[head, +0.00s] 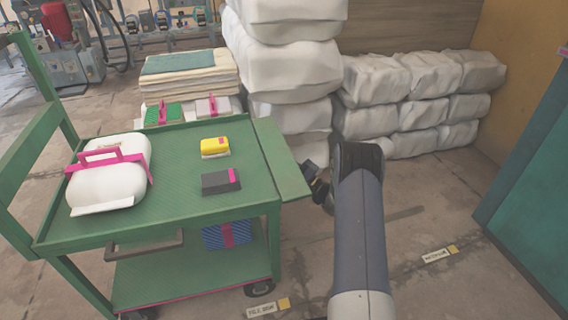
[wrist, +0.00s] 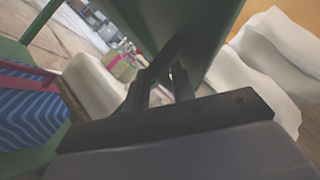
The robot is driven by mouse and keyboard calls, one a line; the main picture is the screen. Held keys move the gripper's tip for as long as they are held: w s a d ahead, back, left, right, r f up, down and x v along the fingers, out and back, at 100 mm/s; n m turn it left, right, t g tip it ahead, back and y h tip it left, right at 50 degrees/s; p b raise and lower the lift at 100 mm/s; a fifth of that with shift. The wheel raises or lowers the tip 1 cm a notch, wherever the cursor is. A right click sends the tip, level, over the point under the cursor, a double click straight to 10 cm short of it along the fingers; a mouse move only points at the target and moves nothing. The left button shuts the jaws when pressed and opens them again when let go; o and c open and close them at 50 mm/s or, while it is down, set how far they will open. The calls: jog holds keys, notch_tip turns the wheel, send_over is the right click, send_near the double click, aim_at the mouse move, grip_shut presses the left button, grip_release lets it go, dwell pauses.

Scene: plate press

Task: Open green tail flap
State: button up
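The green tail flap (head: 281,160) is a plain panel along the right end of the green cart (head: 185,218). It sticks outward from the deck, roughly level or slightly tilted; its exact angle is hard to tell. My gripper (head: 318,184) is just right of the flap's outer edge, near its front corner. In the wrist view the flap (wrist: 205,35) fills the upper middle, and the dark fingers (wrist: 175,72) point up at it and overlap it. The fingertips lie close together there. Whether they touch or pinch the flap's edge is unclear.
The deck holds a white case with a pink handle (head: 108,175), a yellow block (head: 214,147) and a dark block (head: 220,181). A blue striped box (head: 228,235) sits on the lower shelf. White sacks (head: 292,70) are stacked behind. Floor is clear right of my arm.

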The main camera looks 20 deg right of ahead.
jog(key=shift+d+r, duration=0.1)
jog(key=shift+d, duration=0.1)
jog(key=p+v, duration=0.3)
jog(key=v, duration=0.7)
jog(key=shift+s+d+f, duration=0.1)
jog(key=shift+s+f, duration=0.15)
jog(key=shift+s, duration=0.05)
